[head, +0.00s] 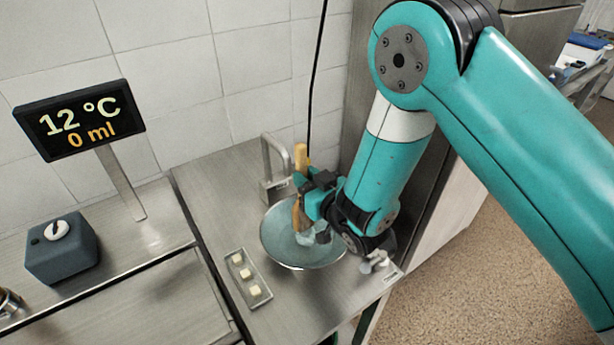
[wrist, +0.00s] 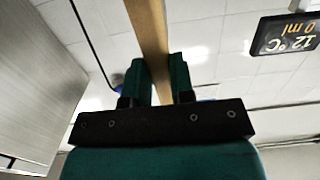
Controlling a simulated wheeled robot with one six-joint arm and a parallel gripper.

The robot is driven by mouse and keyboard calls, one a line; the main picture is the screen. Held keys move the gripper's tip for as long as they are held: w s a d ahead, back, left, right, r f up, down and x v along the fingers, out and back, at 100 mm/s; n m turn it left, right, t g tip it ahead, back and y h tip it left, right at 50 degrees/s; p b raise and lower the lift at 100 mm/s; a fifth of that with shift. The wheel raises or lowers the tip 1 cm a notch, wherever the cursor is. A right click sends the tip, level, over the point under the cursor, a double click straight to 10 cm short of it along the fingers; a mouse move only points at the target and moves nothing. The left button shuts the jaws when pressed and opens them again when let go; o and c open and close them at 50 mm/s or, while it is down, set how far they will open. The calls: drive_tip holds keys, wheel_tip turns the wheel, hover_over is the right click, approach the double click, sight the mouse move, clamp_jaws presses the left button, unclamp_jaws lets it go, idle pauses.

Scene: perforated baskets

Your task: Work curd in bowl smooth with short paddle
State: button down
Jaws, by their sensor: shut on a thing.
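A wide grey-blue bowl (head: 272,243) sits on the steel counter at the middle of the head view. My gripper (head: 303,205) is over the bowl and shut on the wooden handle of the short paddle (head: 301,155), which stands close to upright. In the wrist view my gripper (wrist: 161,82) has the paddle's handle (wrist: 150,35) between its two teal fingers. The paddle's lower end goes down into the bowl. Something pale and translucent (head: 306,238) shows at that end, partly behind my gripper; I cannot tell whether it is curd.
A small tray (head: 240,268) with a few pale cubes lies left of the bowl. A bent metal tap (head: 276,150) stands behind it. A display (head: 80,120) reads 12 °C and 0 ml. A dark box with a knob (head: 62,255) is at far left.

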drive_tip(key=shift+f+b, duration=0.3)
drive_tip(key=shift+b, duration=0.05)
idle(0.7)
drive_tip(key=shift+w+d+r+p, duration=0.1)
drive_tip(key=shift+d+p, duration=0.2)
drive_tip(key=shift+p, duration=0.65)
drive_tip(key=shift+w+d+p, duration=0.1)
drive_tip(key=shift+d+p, duration=0.15)
drive_tip(key=shift+p, duration=0.15)
drive_tip(key=shift+s+a+f+b, duration=0.35)
drive_tip(key=shift+a+f+b, duration=0.15)
drive_tip(key=shift+b, duration=1.6)
drive_tip(key=shift+s+a+b, duration=0.4)
drive_tip(key=shift+b, duration=1.1)
drive_tip(key=shift+d+r+b, duration=0.1)
drive_tip(key=shift+d+b, duration=0.05)
drive_tip(key=shift+b, duration=1.25)
drive_tip(key=shift+w+r, duration=0.15)
drive_tip(key=shift+r, duration=0.15)
drive_tip(key=shift+r+p, duration=0.2)
drive_tip(key=shift+p, duration=0.9)
drive_tip(key=shift+a+p, duration=0.2)
drive_tip(key=shift+p, duration=1.75)
